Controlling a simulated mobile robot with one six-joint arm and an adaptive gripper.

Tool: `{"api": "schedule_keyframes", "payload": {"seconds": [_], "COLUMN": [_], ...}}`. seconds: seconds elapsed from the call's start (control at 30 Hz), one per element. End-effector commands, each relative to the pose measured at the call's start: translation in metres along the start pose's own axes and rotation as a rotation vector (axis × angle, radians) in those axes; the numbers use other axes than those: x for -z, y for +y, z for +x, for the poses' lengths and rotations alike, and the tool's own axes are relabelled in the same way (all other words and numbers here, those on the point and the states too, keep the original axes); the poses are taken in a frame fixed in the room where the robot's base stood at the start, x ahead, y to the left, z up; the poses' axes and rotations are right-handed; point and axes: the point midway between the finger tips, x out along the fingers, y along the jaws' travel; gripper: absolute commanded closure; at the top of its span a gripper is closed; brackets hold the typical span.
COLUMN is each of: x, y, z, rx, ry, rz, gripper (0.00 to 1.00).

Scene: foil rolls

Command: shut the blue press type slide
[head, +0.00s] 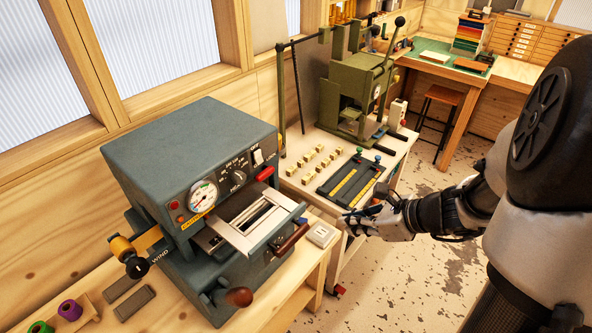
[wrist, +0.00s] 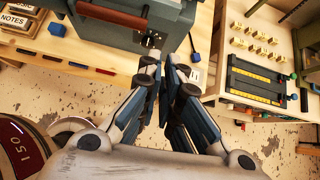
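The blue-grey press (head: 180,150) stands on the near bench, with a dial and knobs on its front. Its type slide (head: 262,222), a pale metal frame with slots, sticks out of the front, pulled out toward the right. A small blue piece (head: 301,221) shows at its outer end. The press is partly in the wrist view (wrist: 125,38), cut off at the top edge, and a small blue knob (wrist: 195,57) shows beside it. My gripper (head: 347,222) is right of the slide, apart from it. In the wrist view its fingertips (wrist: 160,62) are close together with nothing visible between them.
A green press (head: 350,100), brass type pieces (head: 315,160) and a dark rack (head: 350,180) stand on the second table.

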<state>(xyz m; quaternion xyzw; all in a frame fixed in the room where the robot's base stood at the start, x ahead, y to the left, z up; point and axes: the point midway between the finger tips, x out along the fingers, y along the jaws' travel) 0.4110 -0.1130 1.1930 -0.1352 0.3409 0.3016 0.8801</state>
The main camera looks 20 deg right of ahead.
Motion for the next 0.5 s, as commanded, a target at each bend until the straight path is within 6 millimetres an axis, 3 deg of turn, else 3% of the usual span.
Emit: {"api": "schedule_keyframes", "payload": {"seconds": [0.27,0.5], "x": [0.01,0.01], "y": [-0.002,-0.002], "z": [0.027,0.08], "rx": [0.005,0.004], "ry": [-0.001,0.0], "rz": [0.06,0.057], "gripper": [1.0,1.0]}}
